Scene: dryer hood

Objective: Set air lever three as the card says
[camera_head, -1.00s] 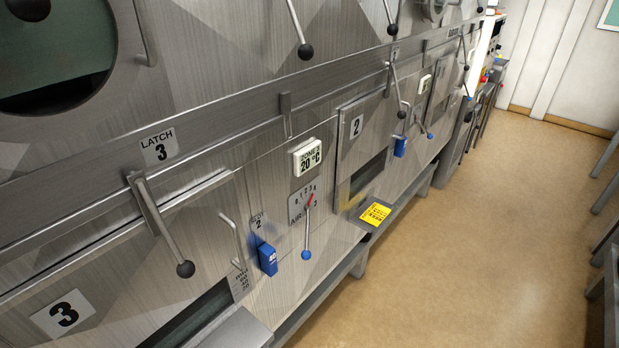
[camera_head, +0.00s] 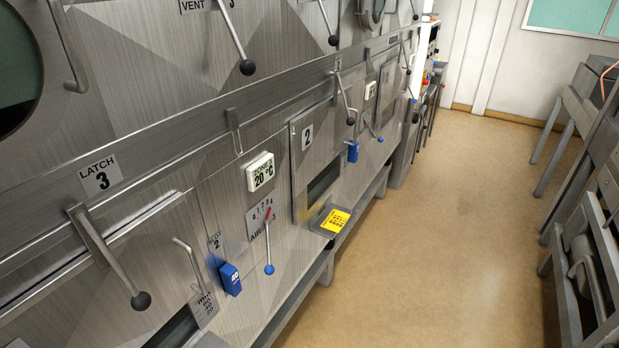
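The air lever (camera_head: 268,248) is a thin rod with a blue knob, hanging almost straight down on the steel front. Its scale plate (camera_head: 261,218) carries small numbers and the word AIR, with a 3 beside the rod. A red pointer (camera_head: 267,214) tilts up and slightly right; the exact number it marks is too small to tell. A yellow card (camera_head: 335,220) lies on a small grey shelf (camera_head: 328,231) below door 2; its print is not readable. Neither of my grippers is in view.
A LATCH 3 lever (camera_head: 118,267) with a black ball stands left. A blue block (camera_head: 230,279) and a bent handle (camera_head: 188,262) are near the air lever. The floor (camera_head: 430,240) is clear; metal racks stand right.

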